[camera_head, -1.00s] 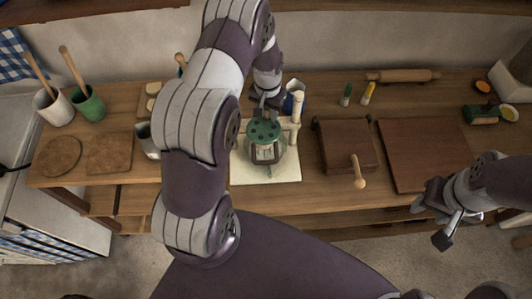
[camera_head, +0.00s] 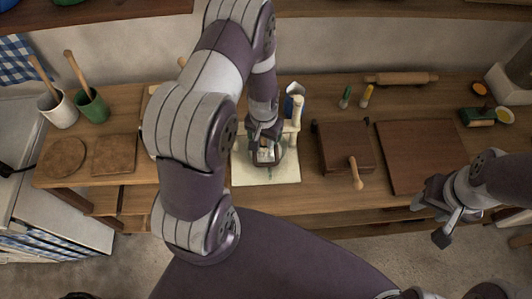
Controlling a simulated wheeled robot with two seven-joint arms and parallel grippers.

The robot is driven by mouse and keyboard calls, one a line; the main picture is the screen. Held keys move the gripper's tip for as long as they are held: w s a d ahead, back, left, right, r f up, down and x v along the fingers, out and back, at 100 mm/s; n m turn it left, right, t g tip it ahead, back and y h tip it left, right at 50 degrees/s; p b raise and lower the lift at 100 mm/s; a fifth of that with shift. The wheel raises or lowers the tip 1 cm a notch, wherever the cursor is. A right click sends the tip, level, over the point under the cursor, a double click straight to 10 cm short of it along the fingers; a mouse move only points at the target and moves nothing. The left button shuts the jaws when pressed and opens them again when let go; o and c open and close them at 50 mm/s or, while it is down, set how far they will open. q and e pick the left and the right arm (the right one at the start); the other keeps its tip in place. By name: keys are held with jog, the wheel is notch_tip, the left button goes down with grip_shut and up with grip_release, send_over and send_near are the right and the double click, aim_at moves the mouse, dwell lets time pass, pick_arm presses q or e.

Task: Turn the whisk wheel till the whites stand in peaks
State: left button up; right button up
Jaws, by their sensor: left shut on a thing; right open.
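The whisk stands on a pale mat (camera_head: 266,178) at the middle of the counter, with a cream post (camera_head: 296,112) at its right. My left gripper (camera_head: 265,142) is over it from above and shut on its upper part, which I take to be the whisk wheel. The gripper hides most of the whisk's green top and the vessel beneath, so the state of the whites cannot be seen. My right gripper (camera_head: 441,218) is open and empty beyond the counter's front edge, at the right.
A wooden box with a wooden-knobbed handle (camera_head: 357,172) stands right of the mat, beside a dark board (camera_head: 418,155). A rolling pin (camera_head: 401,79) lies at the back. Two tool pots, white (camera_head: 60,112) and green (camera_head: 92,107), stand at the left.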

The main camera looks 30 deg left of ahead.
pick_arm(q)
jog(key=o, duration=0.6)
jog(key=shift+s, duration=0.1)
notch_tip(320, 180, up, 8)
jog(key=p, duration=0.6)
jog(key=shift+r+p, duration=0.1)
jog(key=shift+p, duration=0.3)
jog(key=s+d+f+b, duration=0.1)
jog(key=s+b, duration=0.3)
jog(key=b, duration=0.6)
jog(key=s+d+f+t+b, duration=0.1)
jog(key=s+d+b, duration=0.3)
jog(key=b, duration=0.6)
jog(key=shift+s+d+f+m+b, duration=0.25)
jog(key=shift+f+m+b, duration=0.05)
jog(key=shift+f+b, duration=0.1)
